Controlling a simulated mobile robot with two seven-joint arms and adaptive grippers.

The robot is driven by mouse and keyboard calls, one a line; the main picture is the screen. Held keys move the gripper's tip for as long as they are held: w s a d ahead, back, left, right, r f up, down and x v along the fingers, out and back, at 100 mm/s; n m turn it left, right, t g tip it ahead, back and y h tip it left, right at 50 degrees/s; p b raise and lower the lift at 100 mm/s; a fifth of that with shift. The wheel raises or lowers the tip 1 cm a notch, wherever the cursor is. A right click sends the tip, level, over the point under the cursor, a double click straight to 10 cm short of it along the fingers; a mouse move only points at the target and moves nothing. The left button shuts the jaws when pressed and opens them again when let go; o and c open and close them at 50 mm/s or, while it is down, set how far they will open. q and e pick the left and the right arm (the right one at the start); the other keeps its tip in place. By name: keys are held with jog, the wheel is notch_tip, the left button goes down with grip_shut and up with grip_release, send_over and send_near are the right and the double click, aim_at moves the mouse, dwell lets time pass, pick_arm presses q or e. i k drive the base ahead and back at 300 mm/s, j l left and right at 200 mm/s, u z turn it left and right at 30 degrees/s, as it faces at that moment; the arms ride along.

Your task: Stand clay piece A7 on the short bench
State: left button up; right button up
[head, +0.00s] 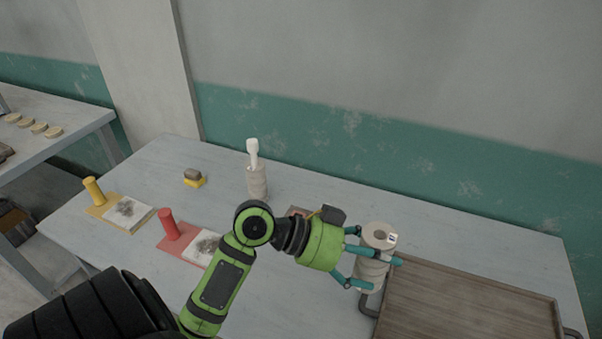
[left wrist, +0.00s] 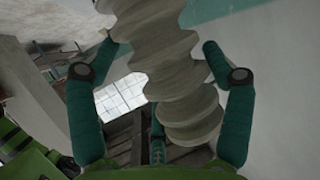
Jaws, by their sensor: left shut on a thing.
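A grey-beige ridged clay piece (head: 375,230) with a round top, a dark hole in it and a small label is at the left edge of the brown tray in the head view. The label is too small to read, so I cannot tell if it is A7. My left gripper (head: 376,267) is shut on this piece, its teal fingers around the side. In the left wrist view the ridged clay piece (left wrist: 172,60) runs between the fingers of the left gripper (left wrist: 160,75). Its base is partly hidden in the head view. My right gripper is not in view.
A brown tray (head: 470,302) with dark handles fills the table's right. A pale vessel (head: 257,183) holding a white tool, a yellow-brown sponge (head: 194,178) and yellow (head: 92,190) and red (head: 168,223) stands are further left. Another table (head: 75,120) with round discs stands far left.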

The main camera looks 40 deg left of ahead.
aim_at(280, 276)
jog(key=l+u, duration=0.2)
jog(key=u, duration=0.2)
jog(key=l+u, duration=0.2)
jog(key=u, duration=0.25)
jog(key=l+u, duration=0.2)
jog(key=u, duration=0.2)
